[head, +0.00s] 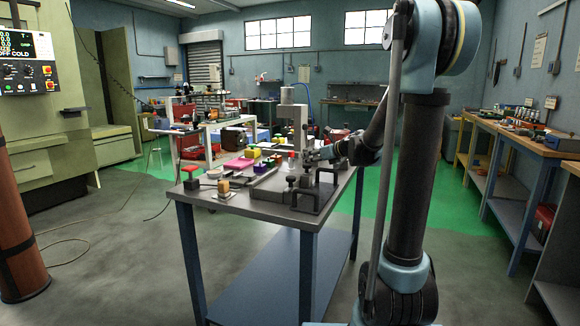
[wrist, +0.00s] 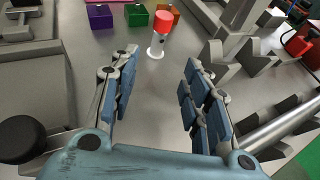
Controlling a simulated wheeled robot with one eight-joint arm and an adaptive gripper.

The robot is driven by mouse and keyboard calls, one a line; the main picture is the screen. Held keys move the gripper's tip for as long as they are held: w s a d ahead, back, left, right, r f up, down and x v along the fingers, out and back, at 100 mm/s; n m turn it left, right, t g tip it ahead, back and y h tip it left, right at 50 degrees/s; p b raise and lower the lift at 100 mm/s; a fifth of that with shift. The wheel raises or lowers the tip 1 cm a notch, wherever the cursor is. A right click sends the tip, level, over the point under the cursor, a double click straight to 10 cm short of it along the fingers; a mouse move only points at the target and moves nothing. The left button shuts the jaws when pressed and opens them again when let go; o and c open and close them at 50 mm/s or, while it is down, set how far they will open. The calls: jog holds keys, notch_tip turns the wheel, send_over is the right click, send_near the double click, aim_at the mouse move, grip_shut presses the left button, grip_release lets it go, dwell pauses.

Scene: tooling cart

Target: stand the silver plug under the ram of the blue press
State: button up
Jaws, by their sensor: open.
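My gripper (wrist: 158,84) is open and empty over the cart top, its padded fingers spread wide. In the head view my gripper (head: 311,156) is small, low over the cart (head: 258,211). A pale upright cylinder with a red top (wrist: 158,40) stands beyond the fingertips, roughly in line with the gap and not touching them. Its red top also shows in the head view (head: 292,154). I cannot tell whether this is the silver plug. A grey upright post (head: 300,128) stands behind my gripper; I cannot make out a blue press or its ram for certain.
Purple (wrist: 100,16), green (wrist: 137,14) and orange (wrist: 167,14) blocks sit beyond the cylinder. Grey V-shaped blocks (wrist: 232,62) lie at right, and a silver bar (wrist: 283,125) is near the right finger. A grey fixture (head: 305,194) stands at the cart's near edge.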

aim_at(291, 162)
jog(key=x, duration=0.9)
jog(key=shift+w+a+f, duration=0.15)
jog(key=shift+w+a, duration=0.05)
jog(key=shift+x, duration=2.6)
jog(key=shift+a, duration=0.1)
grip_shut()
